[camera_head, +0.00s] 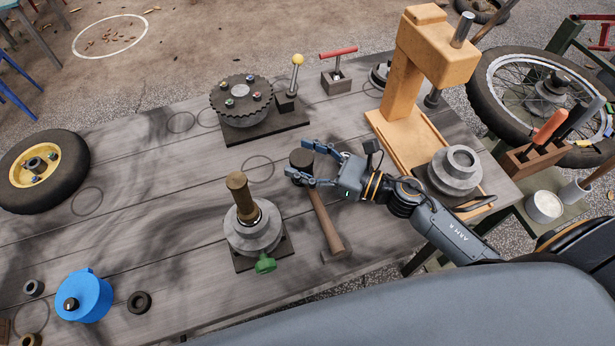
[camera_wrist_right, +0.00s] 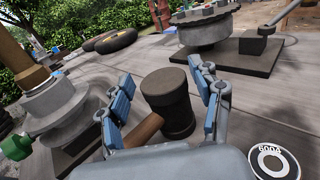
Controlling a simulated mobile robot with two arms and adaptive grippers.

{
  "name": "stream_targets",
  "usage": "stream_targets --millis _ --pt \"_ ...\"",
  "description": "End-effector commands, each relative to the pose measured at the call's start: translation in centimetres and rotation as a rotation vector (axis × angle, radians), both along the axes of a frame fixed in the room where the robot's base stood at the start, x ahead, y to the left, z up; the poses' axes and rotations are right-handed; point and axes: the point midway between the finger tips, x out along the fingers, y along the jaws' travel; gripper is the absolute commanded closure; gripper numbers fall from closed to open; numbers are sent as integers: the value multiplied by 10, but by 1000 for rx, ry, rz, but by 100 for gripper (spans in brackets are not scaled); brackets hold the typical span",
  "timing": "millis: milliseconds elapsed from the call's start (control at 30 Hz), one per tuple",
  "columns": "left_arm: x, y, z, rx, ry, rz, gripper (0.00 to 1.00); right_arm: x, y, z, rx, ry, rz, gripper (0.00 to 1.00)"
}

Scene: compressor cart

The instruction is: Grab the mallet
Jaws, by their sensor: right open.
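The mallet has a dark round head and a brown wooden handle (camera_head: 325,222). It lies on the grey plank table in the head view, its head at the far end and its handle running toward the near edge. My right gripper (camera_head: 301,162) is open, with its two fingers on either side of the mallet's head. In the right wrist view the mallet head (camera_wrist_right: 168,100) stands between the blue-padded fingers (camera_wrist_right: 165,108), with gaps visible on both sides. The handle runs down to the left and is partly hidden by the gripper. My left gripper is not in view.
A metal fixture with a wooden post (camera_head: 252,225) and green knob stands left of the mallet. A toothed disc on a dark base (camera_head: 243,100) sits behind. An orange press (camera_head: 405,120) stands right. A blue pot (camera_head: 88,296) and a yellow-hubbed wheel (camera_head: 42,170) are left. Bare planks surround the wheel.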

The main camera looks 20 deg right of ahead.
Motion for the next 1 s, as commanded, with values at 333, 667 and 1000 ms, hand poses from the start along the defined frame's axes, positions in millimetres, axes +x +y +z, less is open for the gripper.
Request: stream_targets --millis 333,667,1000 --pt "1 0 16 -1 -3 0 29 30 29 1 1 -1 0 35" --pt "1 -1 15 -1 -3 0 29 30 29 0 0 0 0 60" --pt "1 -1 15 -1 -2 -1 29 30 29 0 0 0 0 100"
